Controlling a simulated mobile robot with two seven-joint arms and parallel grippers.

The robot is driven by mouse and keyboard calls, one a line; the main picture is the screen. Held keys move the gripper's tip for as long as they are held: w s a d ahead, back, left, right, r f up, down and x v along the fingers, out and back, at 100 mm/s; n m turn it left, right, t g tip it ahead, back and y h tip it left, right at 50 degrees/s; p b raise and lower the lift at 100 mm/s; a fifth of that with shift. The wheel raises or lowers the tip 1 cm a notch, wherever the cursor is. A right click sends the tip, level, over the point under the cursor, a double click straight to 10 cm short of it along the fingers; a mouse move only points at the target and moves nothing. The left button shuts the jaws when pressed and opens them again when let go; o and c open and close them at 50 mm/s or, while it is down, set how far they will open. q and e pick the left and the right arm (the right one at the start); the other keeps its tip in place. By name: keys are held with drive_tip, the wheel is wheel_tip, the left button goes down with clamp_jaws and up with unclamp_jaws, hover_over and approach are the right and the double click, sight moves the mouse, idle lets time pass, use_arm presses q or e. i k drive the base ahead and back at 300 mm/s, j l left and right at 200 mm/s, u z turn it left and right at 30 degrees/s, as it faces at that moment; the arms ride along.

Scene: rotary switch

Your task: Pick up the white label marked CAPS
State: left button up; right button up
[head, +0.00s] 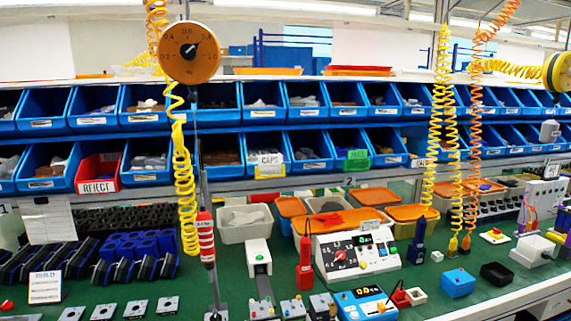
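The white label marked CAPS (270,159) is on the front of a blue bin (277,168) in the lower row of bins, near the middle of the head view. A thin yellow edge shows around the label. No gripper touches it in this view. Neither my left gripper nor my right gripper shows in the head view.
A red REJECT bin (98,172) and a green-labelled bin (354,160) stand in the same row. A yellow coiled hose (184,185) and a hanging red-and-white tool (206,238) are left of the label. The green bench (215,288) holds several devices and trays.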

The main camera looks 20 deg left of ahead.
sight(271, 165)
drive_tip(key=i+j+z, duration=0.1)
drive_tip(key=j+z, duration=0.25)
drive_tip(key=j, duration=0.2)
drive_tip(key=j+z, duration=0.35)
drive_tip(key=j, duration=0.15)
drive_tip(key=j+z, duration=0.35)
drive_tip(key=j, duration=0.2)
